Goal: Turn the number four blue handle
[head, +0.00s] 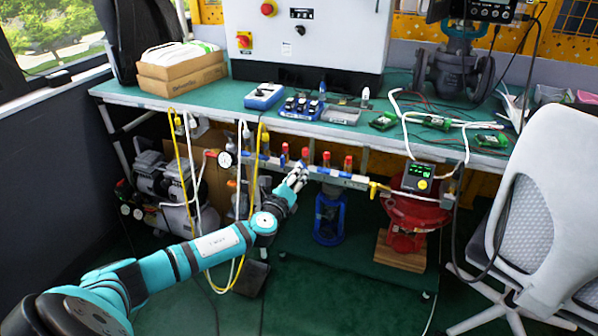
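A metal manifold rail (315,172) runs under the front edge of the green workbench. Several small valves with red tops stand along it, and small blue parts that look like handles show on or beside them. Red tops show at the middle (305,154) and at the right (348,163). Number labels are too small to read, so I cannot tell which handle is number four. My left gripper (299,173) is at the rail, just below the middle red top, and covers part of the rail there. Its fingers are too small to show whether they are open or on a handle. My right gripper is out of view.
The green workbench (210,100) overhangs the rail. Yellow and white hoses (186,165) hang left of my arm, near a compressor (165,180). A blue valve body (329,218) and a red actuator (412,212) stand below. A white chair (550,190) is at the right.

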